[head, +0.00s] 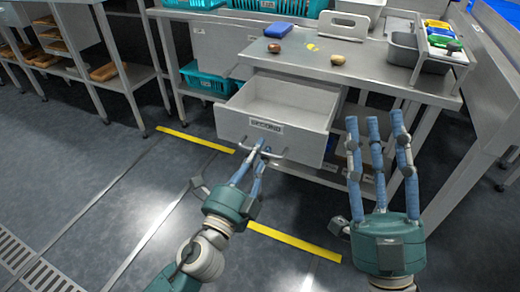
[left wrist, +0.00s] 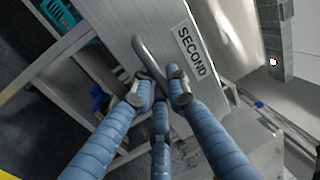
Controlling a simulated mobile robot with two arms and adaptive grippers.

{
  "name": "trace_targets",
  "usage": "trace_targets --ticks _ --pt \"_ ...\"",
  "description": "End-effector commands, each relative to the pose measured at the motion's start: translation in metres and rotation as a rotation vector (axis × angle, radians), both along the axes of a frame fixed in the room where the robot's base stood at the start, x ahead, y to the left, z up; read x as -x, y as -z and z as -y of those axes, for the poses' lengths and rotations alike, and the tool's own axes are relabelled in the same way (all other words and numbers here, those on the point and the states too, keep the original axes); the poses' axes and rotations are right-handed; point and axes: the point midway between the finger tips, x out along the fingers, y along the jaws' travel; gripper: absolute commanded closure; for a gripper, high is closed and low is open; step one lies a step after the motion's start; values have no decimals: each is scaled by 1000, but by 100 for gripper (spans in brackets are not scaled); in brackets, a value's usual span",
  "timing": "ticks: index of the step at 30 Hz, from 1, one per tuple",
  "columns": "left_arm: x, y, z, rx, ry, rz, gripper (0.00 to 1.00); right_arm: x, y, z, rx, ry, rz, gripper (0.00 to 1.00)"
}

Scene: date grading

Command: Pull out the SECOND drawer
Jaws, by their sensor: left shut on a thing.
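The SECOND drawer (head: 276,109) is pulled out from under the steel table, and its inside looks empty. Its front carries a white label reading SECOND (head: 265,126), which also shows in the left wrist view (left wrist: 193,52). A metal bar handle (left wrist: 148,58) is on the drawer front. My left gripper (head: 261,152) is shut on the handle, with its blue fingers around the bar in the left wrist view (left wrist: 160,92). My right gripper (head: 376,122) is open and empty, fingers spread upward, to the right of the drawer.
A grey bin (head: 405,50) stands at the right. A teal crate (head: 205,79) sits on the lower shelf. The floor in front is clear.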

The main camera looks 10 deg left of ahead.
Motion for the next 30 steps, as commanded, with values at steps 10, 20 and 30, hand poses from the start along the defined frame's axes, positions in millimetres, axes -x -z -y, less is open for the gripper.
trace_targets --ticks 10,20,30 --pt "-1 -1 0 0 -1 1 68 0 0 0 0 0 1 60" --pt "13 4 -4 3 1 -3 68 0 0 0 -1 -2 0 60" --pt "65 10 -21 17 -5 3 68 0 0 0 -1 -1 0 60"
